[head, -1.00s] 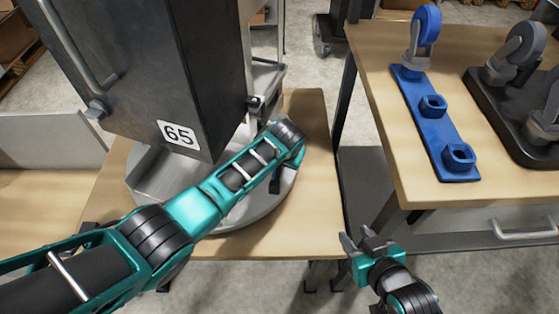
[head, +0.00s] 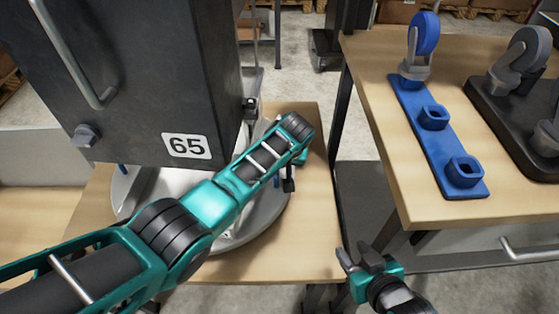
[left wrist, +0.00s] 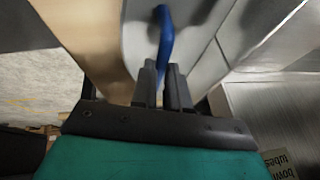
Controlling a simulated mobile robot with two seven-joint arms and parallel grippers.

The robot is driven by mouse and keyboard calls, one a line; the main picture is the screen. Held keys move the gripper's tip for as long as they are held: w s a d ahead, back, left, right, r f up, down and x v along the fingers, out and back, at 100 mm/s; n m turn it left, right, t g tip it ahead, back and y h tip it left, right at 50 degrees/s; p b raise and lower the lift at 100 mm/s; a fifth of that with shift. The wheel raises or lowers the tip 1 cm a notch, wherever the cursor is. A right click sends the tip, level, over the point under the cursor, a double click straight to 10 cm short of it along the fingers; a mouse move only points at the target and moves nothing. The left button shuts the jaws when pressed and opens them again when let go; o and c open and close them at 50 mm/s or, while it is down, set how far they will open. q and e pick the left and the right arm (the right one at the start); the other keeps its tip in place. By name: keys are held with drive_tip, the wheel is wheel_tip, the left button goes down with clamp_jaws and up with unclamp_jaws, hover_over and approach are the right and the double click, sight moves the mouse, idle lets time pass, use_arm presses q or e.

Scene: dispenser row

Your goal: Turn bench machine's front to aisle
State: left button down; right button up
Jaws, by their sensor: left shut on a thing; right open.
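The bench machine (head: 150,85) is a tall dark grey cabinet with a bar handle and a white "65" label (head: 187,146). It stands on a round grey turntable (head: 262,222) on a wooden bench. My left arm crosses in front of it. The left gripper (head: 289,184) is at the turntable's right side, its fingertips mostly hidden. In the left wrist view its jaws (left wrist: 164,88) are shut on a blue handle (left wrist: 164,38). My right gripper (head: 352,252) is open and empty, low in front of the gap between the benches.
A second wooden table (head: 390,150) stands at the right. It holds a blue plate (head: 437,140) with a caster (head: 420,45) and a dark plate (head: 500,125) with a grey caster. A gap with floor lies between the two benches.

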use_arm(q)
drive_tip(key=shift+d, duration=0.1)
drive_tip(key=c, duration=1.1)
unclamp_jaws()
use_arm(e)
drive_tip(key=shift+r, duration=0.1)
drive_tip(key=shift+d, duration=0.1)
use_arm(q)
drive_tip(key=shift+s+r+p, duration=0.15)
drive_tip(key=shift+r+p, duration=0.25)
drive_tip(key=shift+r, duration=0.1)
drive_tip(key=shift+p+v, duration=1.95)
drive_tip(key=shift+v, duration=4)
use_arm(e)
drive_tip(key=shift+s+d+r, duration=0.1)
drive_tip(key=shift+d+r, duration=0.05)
drive_tip(key=shift+r, duration=1.85)
